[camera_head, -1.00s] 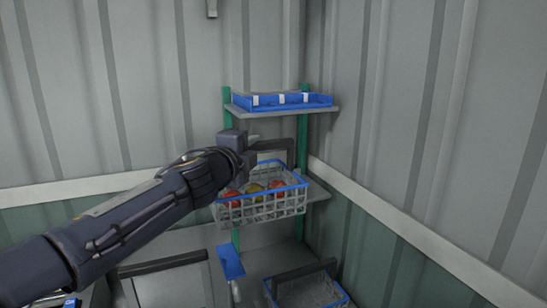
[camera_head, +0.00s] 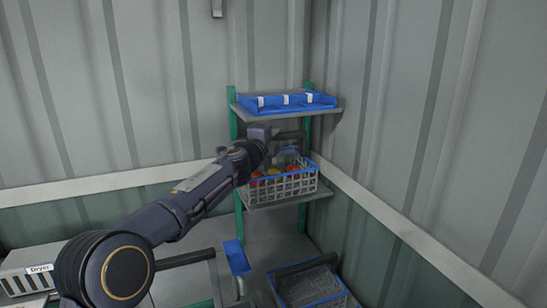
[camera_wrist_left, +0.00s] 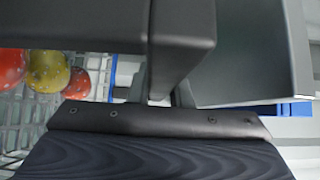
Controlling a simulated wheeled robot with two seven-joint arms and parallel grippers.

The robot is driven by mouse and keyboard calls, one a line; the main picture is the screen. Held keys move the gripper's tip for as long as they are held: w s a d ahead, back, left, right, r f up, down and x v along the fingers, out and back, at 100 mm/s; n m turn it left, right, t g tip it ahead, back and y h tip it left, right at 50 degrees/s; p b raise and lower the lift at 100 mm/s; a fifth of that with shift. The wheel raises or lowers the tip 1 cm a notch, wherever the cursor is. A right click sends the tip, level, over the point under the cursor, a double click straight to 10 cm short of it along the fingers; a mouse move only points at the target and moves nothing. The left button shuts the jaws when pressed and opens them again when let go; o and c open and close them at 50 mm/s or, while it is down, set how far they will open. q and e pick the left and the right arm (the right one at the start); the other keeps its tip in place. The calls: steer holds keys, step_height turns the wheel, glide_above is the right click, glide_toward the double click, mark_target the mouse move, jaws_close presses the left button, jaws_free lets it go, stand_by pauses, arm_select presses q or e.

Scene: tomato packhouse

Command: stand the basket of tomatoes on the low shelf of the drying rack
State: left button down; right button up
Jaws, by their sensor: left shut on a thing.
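The basket (camera_head: 290,188) is a pale wire basket with a blue rim and a dark handle, with red and yellow tomatoes (camera_head: 274,173) inside. It is upright at the low shelf (camera_head: 322,192) of the drying rack (camera_head: 233,122); I cannot tell whether its bottom touches the shelf. My left gripper (camera_head: 272,136) is shut on the basket's handle, below the upper shelf. In the left wrist view, tomatoes (camera_wrist_left: 47,71) and mesh show at the left, and dark parts hide much of the rest. My right gripper is not in view.
A blue tray (camera_head: 290,108) lies on the rack's upper shelf, close above my gripper. Another basket (camera_head: 308,288) stands below the rack, near a blue object (camera_head: 237,258). A box labelled Dryer (camera_head: 28,280) is at the lower left. Corrugated walls close in the corner.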

mark_target(274, 168)
arm_select(q)
steer(key=shift+f+b, duration=2.25)
steer(key=shift+f, duration=0.4)
steer(key=shift+w, duration=0.2)
steer(key=shift+w+d+f, duration=0.1)
steer(key=shift+w+f, duration=0.1)
steer(key=shift+f, duration=0.1)
steer(key=c, duration=1.7)
jaws_free()
steer(key=shift+f, duration=0.15)
steer(key=shift+c, duration=0.2)
steer(key=o, duration=0.4)
